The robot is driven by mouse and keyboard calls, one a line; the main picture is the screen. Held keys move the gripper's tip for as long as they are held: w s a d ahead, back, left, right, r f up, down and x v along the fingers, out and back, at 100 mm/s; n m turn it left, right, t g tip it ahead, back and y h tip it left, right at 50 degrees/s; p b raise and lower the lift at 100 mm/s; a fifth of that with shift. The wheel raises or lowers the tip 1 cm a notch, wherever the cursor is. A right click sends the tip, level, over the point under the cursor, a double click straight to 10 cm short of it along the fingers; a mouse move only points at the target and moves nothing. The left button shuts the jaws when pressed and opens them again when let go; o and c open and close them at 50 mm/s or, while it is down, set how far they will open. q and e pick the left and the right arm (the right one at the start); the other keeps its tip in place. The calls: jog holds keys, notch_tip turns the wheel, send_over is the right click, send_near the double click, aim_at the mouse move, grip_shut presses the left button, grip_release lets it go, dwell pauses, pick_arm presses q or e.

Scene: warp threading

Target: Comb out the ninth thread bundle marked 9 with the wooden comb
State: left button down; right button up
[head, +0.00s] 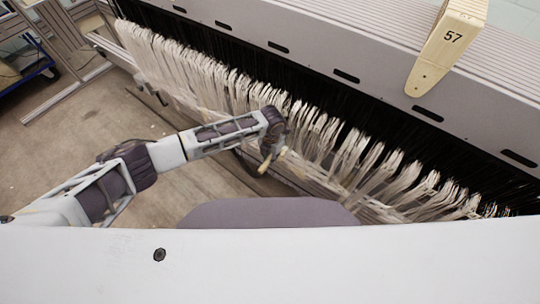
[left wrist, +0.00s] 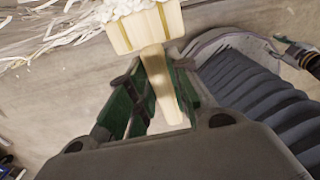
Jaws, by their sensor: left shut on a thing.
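My left gripper (head: 273,145) is in front of the row of pale thread bundles (head: 350,152), near the middle of the head view. In the left wrist view its two green-lined fingers (left wrist: 158,85) are shut on the handle of the wooden comb (left wrist: 145,28). The comb's wide head points away from the fingers, with white thread or fluff along its far edge. In the head view only a small pale end of the comb (head: 264,166) shows below the gripper. No mark 9 can be read on any bundle. My right gripper is not in view.
A long grey machine beam (head: 330,40) with dark slots runs diagonally behind the threads. A wooden piece marked 57 (head: 447,45) stands out at the upper right. Metal frames and a blue-edged cart (head: 25,75) stand at the far left. Bare floor (head: 60,140) lies left of the threads.

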pick_arm(q)
jog(key=shift+w+f, duration=0.1)
jog(key=shift+f+b, duration=1.15)
jog(key=shift+f, duration=0.65)
jog(key=shift+w, duration=0.1)
jog(key=shift+f, duration=0.1)
notch_tip(320, 180, down, 3)
jog(key=shift+f+b, duration=0.2)
jog(key=shift+b, duration=0.95)
